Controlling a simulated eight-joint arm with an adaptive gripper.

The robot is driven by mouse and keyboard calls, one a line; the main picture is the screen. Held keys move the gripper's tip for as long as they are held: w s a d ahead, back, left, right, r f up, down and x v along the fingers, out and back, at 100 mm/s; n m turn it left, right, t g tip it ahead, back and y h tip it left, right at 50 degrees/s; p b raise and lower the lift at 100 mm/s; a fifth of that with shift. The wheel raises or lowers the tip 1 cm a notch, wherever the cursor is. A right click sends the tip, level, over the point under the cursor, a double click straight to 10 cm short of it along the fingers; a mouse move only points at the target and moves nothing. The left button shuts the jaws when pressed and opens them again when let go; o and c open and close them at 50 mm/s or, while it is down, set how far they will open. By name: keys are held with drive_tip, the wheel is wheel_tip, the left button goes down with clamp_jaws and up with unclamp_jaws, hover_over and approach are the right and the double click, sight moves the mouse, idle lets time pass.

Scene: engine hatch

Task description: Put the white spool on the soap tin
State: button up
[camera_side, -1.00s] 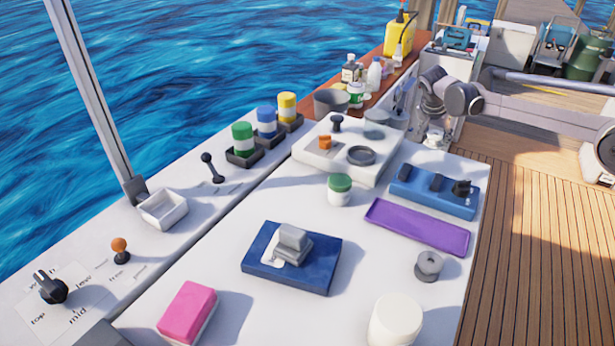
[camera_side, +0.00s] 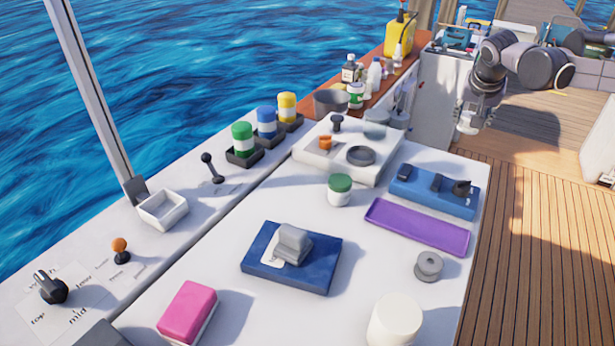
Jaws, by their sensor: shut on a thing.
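My gripper (camera_side: 470,118) hangs off the right edge of the white worktop, pointing down over the wooden deck. It is shut on a small white piece that looks like the white spool (camera_side: 466,128); the fingers are small and partly hidden. A pink-topped box with a white lower part (camera_side: 187,312), probably the soap tin, lies at the front left of the worktop, far from my gripper. Its top is bare.
A grey spool (camera_side: 428,266), white cylinder (camera_side: 395,321), purple tray (camera_side: 417,227), blue switch panel (camera_side: 433,192) and green-lidded jar (camera_side: 339,189) stand on the worktop (camera_side: 375,262). A blue plate with a grey block (camera_side: 291,257) lies mid-table.

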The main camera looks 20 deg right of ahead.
drive_tip(key=s+a+r+n+t+y, duration=0.1)
drive_tip(key=s+a+r+n+y, duration=0.2)
drive_tip(key=s+a, duration=0.4)
drive_tip(key=s+a+r+n+t+y, duration=0.1)
drive_tip(key=s+a+r+n, duration=0.25)
drive_tip(key=s+a, duration=0.3)
drive_tip(key=s+a+f+n+g+y, duration=0.15)
drive_tip(key=s+a+n, duration=0.3)
drive_tip(key=s, duration=0.45)
drive_tip(key=s+a+n+y, duration=0.2)
drive_tip(key=s+a+n, duration=0.25)
drive_tip(key=s, duration=0.35)
hover_over(387, 304)
drive_tip(key=s+d, duration=0.2)
drive_tip(key=shift+m+y, duration=0.25)
drive_tip(key=shift+m, duration=0.2)
drive_tip(key=f, duration=0.6)
drive_tip(key=shift+w+a+f, duration=0.15)
drive_tip(key=shift+w+f, duration=0.05)
drive_tip(key=shift+f, duration=0.05)
drive_tip(key=shift+s+a+f, duration=0.1)
drive_tip(key=shift+a+f, duration=0.2)
drive_tip(key=shift+f, duration=1.95)
drive_tip(key=shift+f, duration=0.15)
drive_tip(key=o, duration=1.1)
drive_tip(key=shift+o, duration=0.2)
